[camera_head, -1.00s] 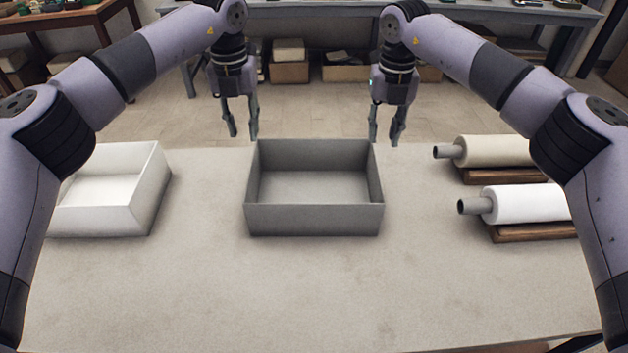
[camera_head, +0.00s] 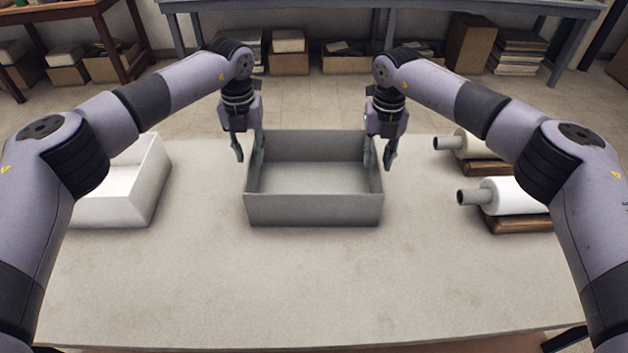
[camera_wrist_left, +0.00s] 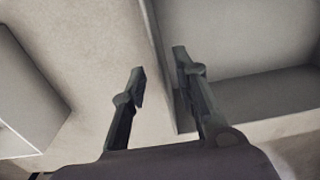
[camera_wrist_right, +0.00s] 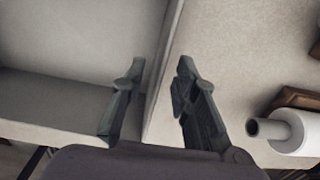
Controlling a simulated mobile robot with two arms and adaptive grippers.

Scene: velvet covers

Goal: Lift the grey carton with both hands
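The grey carton (camera_head: 314,210) is an open, empty box standing on the table in the middle of the head view. My left gripper (camera_head: 248,156) is at its left wall, with one finger outside and one inside. In the left wrist view the fingers (camera_wrist_left: 160,75) are apart on either side of the wall (camera_wrist_left: 160,60). My right gripper (camera_head: 378,158) is at the right wall in the same way. In the right wrist view its fingers (camera_wrist_right: 160,75) are apart with the wall (camera_wrist_right: 158,85) between them. The carton rests on the table.
A white box (camera_head: 150,185) stands on the table (camera_head: 300,290) at the left, partly behind my left arm. Two rolls, cream (camera_head: 478,146) and white (camera_head: 515,196), lie on wooden stands at the right. The table's front is clear. Shelves with boxes stand beyond.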

